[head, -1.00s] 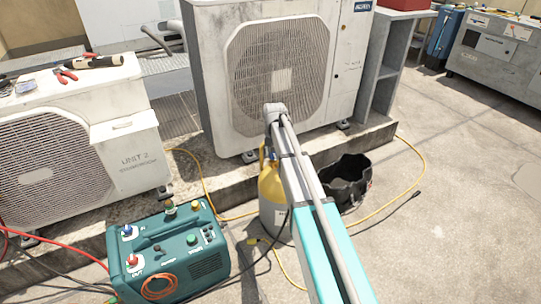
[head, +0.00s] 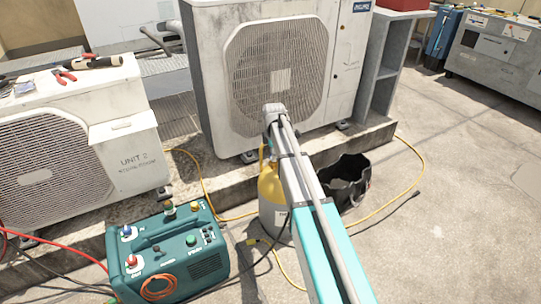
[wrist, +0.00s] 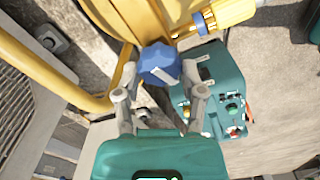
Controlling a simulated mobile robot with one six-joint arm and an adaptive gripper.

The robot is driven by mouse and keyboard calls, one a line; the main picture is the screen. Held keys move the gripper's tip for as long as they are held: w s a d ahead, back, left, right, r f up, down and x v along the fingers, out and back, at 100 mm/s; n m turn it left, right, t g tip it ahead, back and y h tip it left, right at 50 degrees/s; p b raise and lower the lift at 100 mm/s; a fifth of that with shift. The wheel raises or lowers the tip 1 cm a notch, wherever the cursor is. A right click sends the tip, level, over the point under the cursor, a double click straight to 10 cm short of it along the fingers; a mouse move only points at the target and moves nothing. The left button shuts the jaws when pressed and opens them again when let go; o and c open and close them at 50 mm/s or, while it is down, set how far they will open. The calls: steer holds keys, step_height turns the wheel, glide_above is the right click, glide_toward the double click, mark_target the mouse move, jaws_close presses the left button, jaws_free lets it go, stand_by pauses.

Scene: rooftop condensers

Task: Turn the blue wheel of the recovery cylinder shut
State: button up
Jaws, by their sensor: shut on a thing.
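The recovery cylinder (head: 271,192) is yellow above and grey below. It stands upright on the ground behind my arm, which hides much of it in the head view. Its yellow top and curved guard (wrist: 100,22) fill the upper part of the wrist view. The blue wheel (wrist: 160,62) shows there between the fingers of my gripper (wrist: 159,78). My gripper is shut on the wheel, with one finger on each side. The head view does not show the wheel or the fingers clearly. I cannot tell how far the wheel is turned.
A teal recovery machine (head: 168,252) with hoses stands left of the cylinder. A black bucket (head: 346,182) stands to its right. Condenser units (head: 275,75) stand behind on a concrete ledge. A yellow hose (head: 411,190) crosses the ground. The ground at the right is clear.

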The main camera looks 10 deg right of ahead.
steer(key=m, duration=0.5)
steer(key=shift+d+m, duration=0.15)
steer(key=shift+m, duration=0.25)
steer(key=m, duration=1.1)
steer(key=shift+m, duration=0.3)
steer(key=m, duration=0.4)
steer(key=shift+a+m, duration=0.2)
steer(key=shift+m, duration=0.2)
steer(key=o, duration=1.1)
steer(key=shift+o, duration=0.2)
steer(key=shift+w+r, duration=0.1)
